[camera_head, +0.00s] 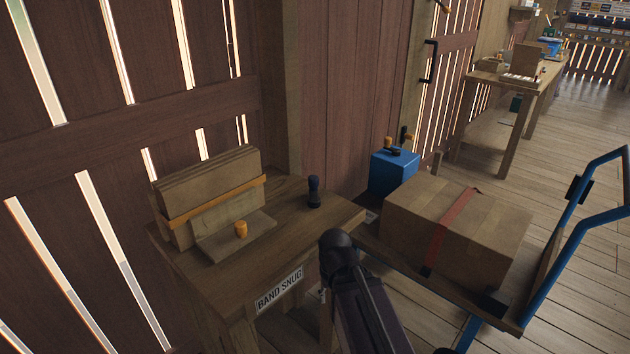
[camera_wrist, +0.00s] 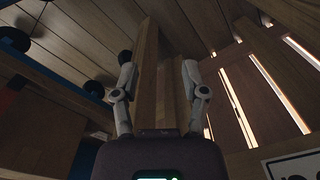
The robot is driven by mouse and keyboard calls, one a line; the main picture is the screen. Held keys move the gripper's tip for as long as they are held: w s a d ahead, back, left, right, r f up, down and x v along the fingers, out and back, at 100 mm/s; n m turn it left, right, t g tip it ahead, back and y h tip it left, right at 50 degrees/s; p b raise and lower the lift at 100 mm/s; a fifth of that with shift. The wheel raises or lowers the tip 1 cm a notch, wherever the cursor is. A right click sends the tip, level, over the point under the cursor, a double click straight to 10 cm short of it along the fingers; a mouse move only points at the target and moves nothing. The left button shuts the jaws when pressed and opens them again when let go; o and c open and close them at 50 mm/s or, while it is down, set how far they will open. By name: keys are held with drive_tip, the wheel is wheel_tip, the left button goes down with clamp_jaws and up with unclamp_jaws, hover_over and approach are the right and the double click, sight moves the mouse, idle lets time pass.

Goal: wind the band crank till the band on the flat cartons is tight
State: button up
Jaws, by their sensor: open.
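The flat cartons (camera_head: 205,180) stand upright in a stack on the small wooden table in the head view. An orange band (camera_head: 217,200) runs around them; its tension cannot be judged. An orange knob (camera_head: 240,229), apparently the band crank's handle, stands on the board in front of them. My arm reaches in from the bottom of the head view, right of the table's front, and my fingers do not show clearly there. In the wrist view my gripper (camera_wrist: 158,68) is open, with a wooden post visible beyond its fingers. Neither cartons nor crank show there.
A sign reading "BAND SNUG" (camera_head: 279,289) is on the table's front. A dark blue knobbed piece (camera_head: 314,192) stands on the tabletop. A blue-railed cart (camera_head: 522,322) with a red-strapped box (camera_head: 460,222) and blue container (camera_head: 393,174) stands close on the right. A slatted wall is behind.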

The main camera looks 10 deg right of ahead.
drive_tip(key=shift+d, duration=0.15)
drive_tip(key=o, duration=0.3)
drive_tip(key=shift+o, duration=0.2)
wheel_tip(320, 180, up, 31)
drive_tip(key=n+p, duration=1.3)
drive_tip(key=p, duration=1.8)
hover_over(313, 177)
drive_tip(key=shift+f, duration=0.15)
drive_tip(key=shift+f+b, duration=0.25)
drive_tip(key=shift+b, duration=0.15)
wheel_tip(313, 177, down, 13)
drive_tip(key=b, duration=1.3)
drive_tip(key=shift+f, duration=0.15)
